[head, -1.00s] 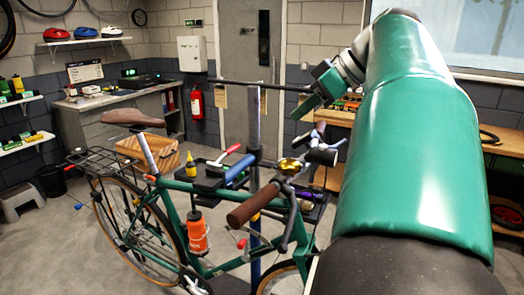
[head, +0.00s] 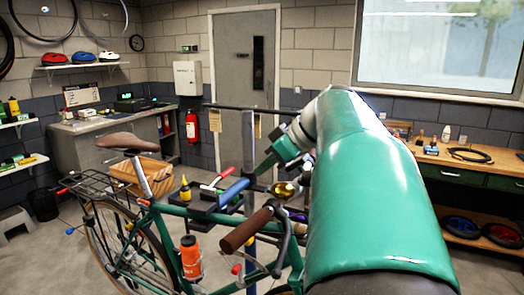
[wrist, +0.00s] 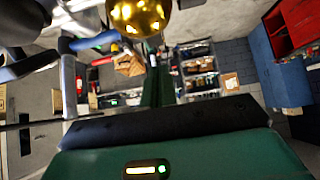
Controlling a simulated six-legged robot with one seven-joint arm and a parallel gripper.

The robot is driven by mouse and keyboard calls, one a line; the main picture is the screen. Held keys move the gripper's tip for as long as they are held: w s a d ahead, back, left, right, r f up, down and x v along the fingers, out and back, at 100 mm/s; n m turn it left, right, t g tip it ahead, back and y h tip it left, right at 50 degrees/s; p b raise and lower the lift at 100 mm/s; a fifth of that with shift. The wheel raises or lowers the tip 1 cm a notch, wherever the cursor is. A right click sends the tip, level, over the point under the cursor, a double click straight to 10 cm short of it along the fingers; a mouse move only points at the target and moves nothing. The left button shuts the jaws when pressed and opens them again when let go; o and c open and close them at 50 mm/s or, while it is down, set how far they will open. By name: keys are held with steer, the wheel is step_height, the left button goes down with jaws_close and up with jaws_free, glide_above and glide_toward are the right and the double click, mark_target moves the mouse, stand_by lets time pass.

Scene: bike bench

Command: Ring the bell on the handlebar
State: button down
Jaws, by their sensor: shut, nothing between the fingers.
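The gold bell (head: 284,190) sits on the handlebar, to the right of the brown grip (head: 246,230) in the head view. The same bell shows large at the top of the wrist view (wrist: 138,14). My gripper (head: 264,167) is shut and empty, above and slightly left of the bell in the head view. Its green body and dark edge fill the bottom of the wrist view (wrist: 165,124). A gap shows between the gripper and the bell in the wrist view. My arm hides the right part of the handlebar.
The green bicycle is held at a repair stand (head: 249,135) with a horizontal bar behind my gripper. A tool tray with a red-handled tool (head: 224,174) and a yellow bottle (head: 185,189) is left of the bell. A wooden workbench (head: 470,160) stands at the right.

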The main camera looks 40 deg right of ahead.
mark_target(258, 187)
steer(key=shift+s+f, duration=0.1)
steer(key=shift+f, duration=1.35)
steer(key=shift+w+f+g, duration=0.15)
steer(key=shift+w+g, duration=0.1)
steer(key=shift+g, duration=0.35)
steer(key=shift+w+a+f+g+h, duration=0.1)
steer(key=shift+w+g+h, duration=0.1)
steer(key=shift+g, duration=0.15)
steer(key=shift+w+f+g+h, duration=0.1)
steer(key=shift+g+h, duration=0.1)
steer(key=shift+g, duration=0.15)
steer(key=shift+w+f+g+h, duration=0.1)
steer(key=shift+f+g+h, duration=0.15)
steer(key=shift+g, duration=0.35)
steer(key=shift+f, duration=0.1)
steer(key=shift+r, duration=0.8)
